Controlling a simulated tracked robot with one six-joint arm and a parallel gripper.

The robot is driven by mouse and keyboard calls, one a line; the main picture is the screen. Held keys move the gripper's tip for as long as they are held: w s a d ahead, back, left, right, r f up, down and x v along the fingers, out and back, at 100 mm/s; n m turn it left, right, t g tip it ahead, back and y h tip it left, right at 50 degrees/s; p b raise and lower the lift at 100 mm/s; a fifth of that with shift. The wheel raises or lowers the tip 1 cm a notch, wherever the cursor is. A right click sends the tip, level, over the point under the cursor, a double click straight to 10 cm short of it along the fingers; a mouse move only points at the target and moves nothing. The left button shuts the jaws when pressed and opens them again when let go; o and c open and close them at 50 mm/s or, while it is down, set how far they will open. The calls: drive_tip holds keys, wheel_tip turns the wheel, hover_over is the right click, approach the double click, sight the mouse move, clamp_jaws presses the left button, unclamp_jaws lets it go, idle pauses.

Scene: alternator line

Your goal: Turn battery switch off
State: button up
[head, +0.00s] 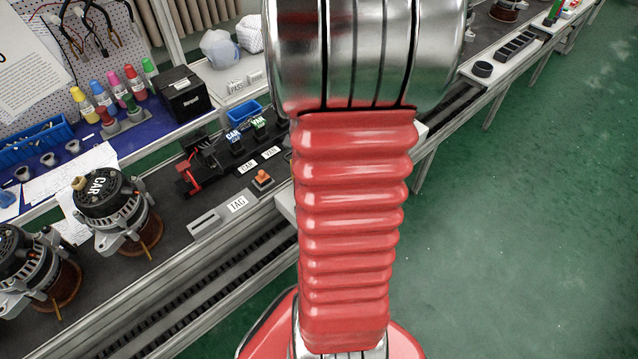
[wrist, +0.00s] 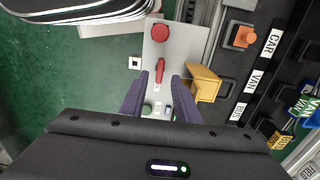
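In the wrist view, a red rotary handle (wrist: 160,69), which looks like the battery switch, sits on a light grey panel (wrist: 181,46). Its grip lies lengthwise along the panel, pointing toward my gripper. My gripper (wrist: 157,82) has two purple fingers, apart, one on each side of the handle's lower end. I cannot tell whether they touch it. No object shows held between them. The label by the switch is too small to read. In the head view my red and silver arm hides the gripper and the switch.
A red round button (wrist: 160,32) and a green button (wrist: 147,109) share the panel. A yellow bracket (wrist: 204,83) stands close beside the right finger. An orange button (wrist: 243,36) is farther right. Alternators (head: 115,210) stand on the bench; green floor (head: 520,220) is clear.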

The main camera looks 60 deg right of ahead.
drive_tip(key=shift+f, duration=2.2)
drive_tip(key=shift+c, duration=0.5)
clamp_jaws()
